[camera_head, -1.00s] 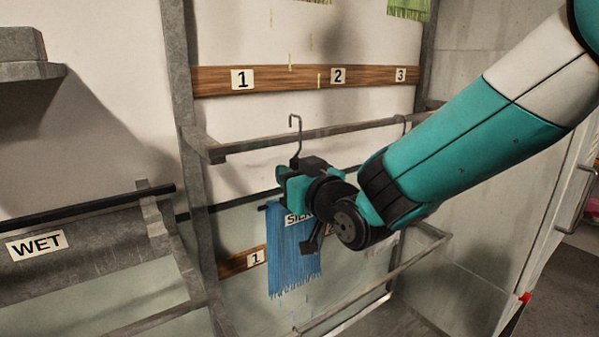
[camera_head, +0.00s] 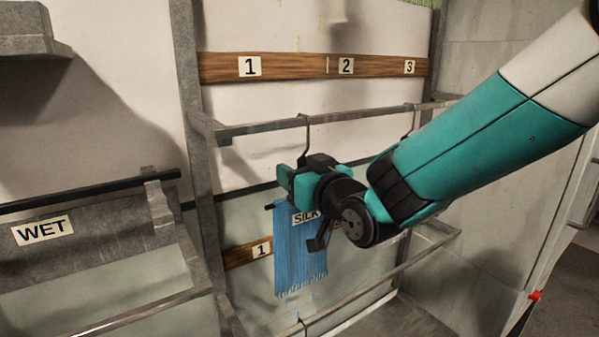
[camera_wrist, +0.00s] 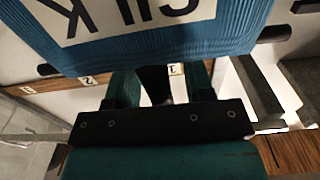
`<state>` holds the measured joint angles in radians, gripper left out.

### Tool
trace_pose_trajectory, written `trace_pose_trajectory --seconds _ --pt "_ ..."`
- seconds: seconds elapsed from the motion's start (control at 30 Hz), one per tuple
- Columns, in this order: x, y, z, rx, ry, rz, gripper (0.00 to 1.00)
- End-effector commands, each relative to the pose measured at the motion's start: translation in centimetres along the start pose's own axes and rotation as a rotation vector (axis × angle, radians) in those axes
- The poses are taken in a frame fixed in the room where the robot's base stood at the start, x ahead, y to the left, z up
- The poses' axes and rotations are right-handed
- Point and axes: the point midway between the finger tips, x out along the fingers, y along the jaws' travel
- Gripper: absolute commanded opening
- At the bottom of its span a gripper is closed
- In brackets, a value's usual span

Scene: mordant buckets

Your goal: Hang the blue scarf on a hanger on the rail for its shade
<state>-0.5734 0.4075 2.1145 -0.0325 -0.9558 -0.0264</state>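The blue scarf (camera_head: 298,262), with a white SILK label, hangs from a dark hanger (camera_head: 305,137). My gripper (camera_head: 297,188) is shut on the hanger below its hook. I cannot tell whether the hook rests on the rail. In the wrist view the scarf (camera_wrist: 225,38) and its upside-down label fill the top, and a dark piece shows between my fingers (camera_wrist: 160,85). My gripper and arm hide part of the hanger and the label.
A wooden board (camera_head: 300,67) numbered 1, 2, 3 is above the rail. Another hook (camera_head: 411,122) hangs farther right, partly behind my arm. A lower board (camera_head: 245,254) and lower front rail (camera_head: 375,270) lie below. A WET trough (camera_head: 90,250) stands left; a grey post (camera_head: 190,90) separates it.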

Motion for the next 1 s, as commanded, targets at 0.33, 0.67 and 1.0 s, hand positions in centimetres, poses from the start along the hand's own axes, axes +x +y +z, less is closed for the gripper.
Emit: trace_pose_trajectory --seconds 0.33,0.67,1.0 --pt "-2.3 0.0 0.3 0.0 0.001 0.0 0.48" --pt "-10.5 0.1 0.3 0.0 0.004 0.001 0.48" --pt "-16.1 0.1 0.5 0.0 0.006 0.0 0.48"
